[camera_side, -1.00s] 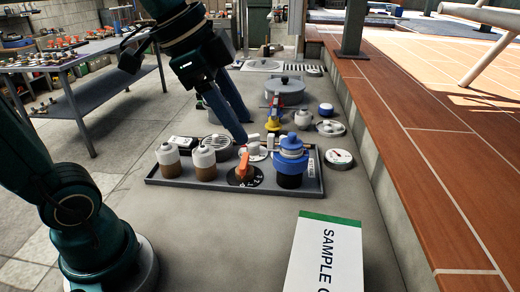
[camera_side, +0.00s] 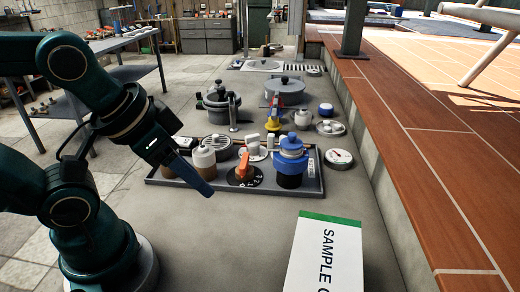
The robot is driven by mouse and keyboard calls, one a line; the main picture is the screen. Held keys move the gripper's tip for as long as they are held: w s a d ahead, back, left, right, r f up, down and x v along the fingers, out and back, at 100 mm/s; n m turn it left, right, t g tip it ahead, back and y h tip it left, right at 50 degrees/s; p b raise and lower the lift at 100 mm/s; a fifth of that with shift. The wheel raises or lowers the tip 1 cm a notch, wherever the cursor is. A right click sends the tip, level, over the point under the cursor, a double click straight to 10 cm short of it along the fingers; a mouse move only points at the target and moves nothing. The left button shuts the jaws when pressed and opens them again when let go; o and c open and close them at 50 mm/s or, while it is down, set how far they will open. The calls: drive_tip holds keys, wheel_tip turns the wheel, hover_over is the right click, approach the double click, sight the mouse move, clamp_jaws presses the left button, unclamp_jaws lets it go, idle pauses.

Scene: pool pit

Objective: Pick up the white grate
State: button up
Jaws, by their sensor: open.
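A pale, slotted strip (camera_side: 303,69), which looks like the white grate, lies flat at the far end of the floor near the brick ledge. A round grey slotted cover (camera_side: 219,141) lies in the tray, and a round pale cover with openings (camera_side: 330,127) lies behind the tray to the right; I cannot tell for sure which is meant. My gripper (camera_side: 206,190) is open and empty, pointing down and right at the tray's left front. It is well apart from the pale strip.
The grey tray (camera_side: 262,190) holds a brown-and-white bottle (camera_side: 204,162), an orange-handled valve (camera_side: 243,168) and a blue-topped device (camera_side: 291,160). Pots (camera_side: 285,92) stand behind it. A white sample box (camera_side: 326,255) is at front right. The tiled ledge (camera_side: 420,130) bounds the right.

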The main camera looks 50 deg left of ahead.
idle(0.4)
drive_tip(key=shift+o, duration=0.7)
